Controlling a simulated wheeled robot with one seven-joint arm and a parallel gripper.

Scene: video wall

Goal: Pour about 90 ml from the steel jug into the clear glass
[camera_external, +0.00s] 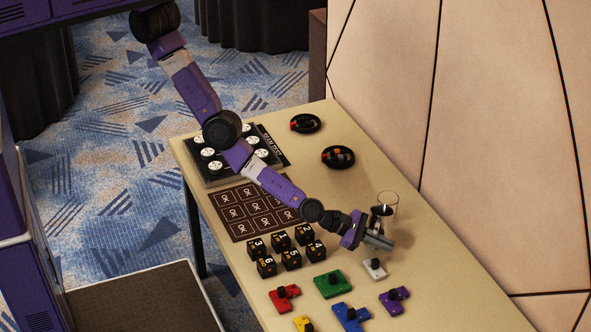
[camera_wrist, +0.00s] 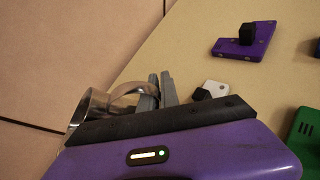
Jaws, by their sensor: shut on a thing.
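My gripper (camera_external: 378,241) is low over the right side of the table. In the wrist view its fingers (camera_wrist: 160,90) are shut on the curved handle of the steel jug (camera_wrist: 90,108). Much of the jug's body is hidden behind my gripper there; its tilt and contents cannot be told. In the external view the jug (camera_external: 381,212) shows as a small dark and shiny shape, partly hidden by my wrist and overlapping the glass. The clear glass (camera_external: 391,200) stands upright near the table's wall-side edge, just beyond my gripper. It cannot be made out in the wrist view.
White (camera_external: 375,268), purple (camera_external: 394,300), green (camera_external: 329,284), red, blue and yellow knobbed pieces lie in front. Black numbered cubes (camera_external: 291,260) and a dark card mat (camera_external: 240,211) lie left. Two black round dishes (camera_external: 338,157) sit farther back. A panelled wall (camera_external: 480,150) borders the right.

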